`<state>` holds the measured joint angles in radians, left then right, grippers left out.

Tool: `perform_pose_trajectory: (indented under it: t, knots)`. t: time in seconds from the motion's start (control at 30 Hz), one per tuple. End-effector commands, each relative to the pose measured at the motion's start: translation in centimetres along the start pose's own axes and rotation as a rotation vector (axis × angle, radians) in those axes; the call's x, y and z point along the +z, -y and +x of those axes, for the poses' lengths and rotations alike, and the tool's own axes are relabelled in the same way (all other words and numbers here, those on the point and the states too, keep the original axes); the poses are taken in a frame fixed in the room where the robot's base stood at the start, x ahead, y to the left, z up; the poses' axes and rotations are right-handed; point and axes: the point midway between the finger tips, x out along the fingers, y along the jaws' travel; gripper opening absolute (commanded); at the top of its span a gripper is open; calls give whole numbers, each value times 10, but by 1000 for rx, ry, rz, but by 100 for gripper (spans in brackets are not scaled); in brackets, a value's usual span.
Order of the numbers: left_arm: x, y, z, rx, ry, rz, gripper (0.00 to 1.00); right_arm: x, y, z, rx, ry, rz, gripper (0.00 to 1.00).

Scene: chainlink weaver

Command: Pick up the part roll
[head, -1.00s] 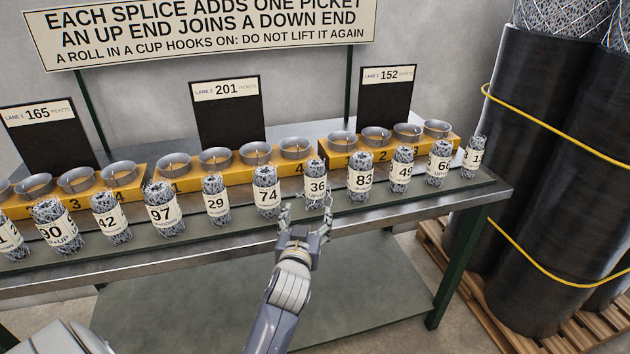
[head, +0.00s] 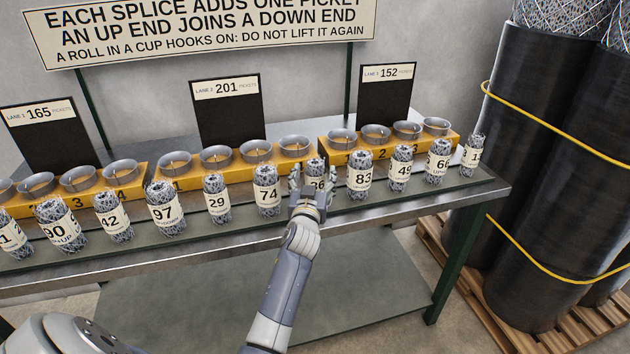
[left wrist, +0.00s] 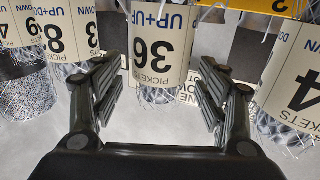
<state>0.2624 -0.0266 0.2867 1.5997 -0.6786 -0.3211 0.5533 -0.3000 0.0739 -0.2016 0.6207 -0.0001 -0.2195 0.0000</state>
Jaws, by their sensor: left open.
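The part roll labelled 36 (head: 316,172) is a small upright cylinder of grey wire mesh with a white label. It stands in the row on the bench, between the rolls 74 (head: 267,192) and 83 (head: 360,178). My left gripper (head: 313,188) is open in front of roll 36 and partly hides it. In the left wrist view, roll 36 (left wrist: 158,50) appears upside down, between and beyond the two open fingers (left wrist: 158,88). Its label reads 36 PICKETS UP+UP. I see no contact between finger and roll. My right gripper is not in view.
Other numbered rolls stand close on both sides, including 29 (head: 216,200) and 49 (head: 401,167). Behind the row are yellow racks (head: 225,174) with grey cups. The bench's metal front edge (head: 400,214) is clear. Large black rolls (head: 560,170) stand on a pallet at right.

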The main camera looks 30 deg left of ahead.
Motion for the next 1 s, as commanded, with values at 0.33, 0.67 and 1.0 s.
perform_pose_trajectory:
  t: [0.33, 0.67, 1.0]
  knots:
    - [1, 0, 26, 1, 2, 1, 68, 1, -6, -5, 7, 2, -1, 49]
    - [0, 0, 25, 1, 1, 1, 29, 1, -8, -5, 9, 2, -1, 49]
    - [0, 0, 25, 1, 0, 0, 16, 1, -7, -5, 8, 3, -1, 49]
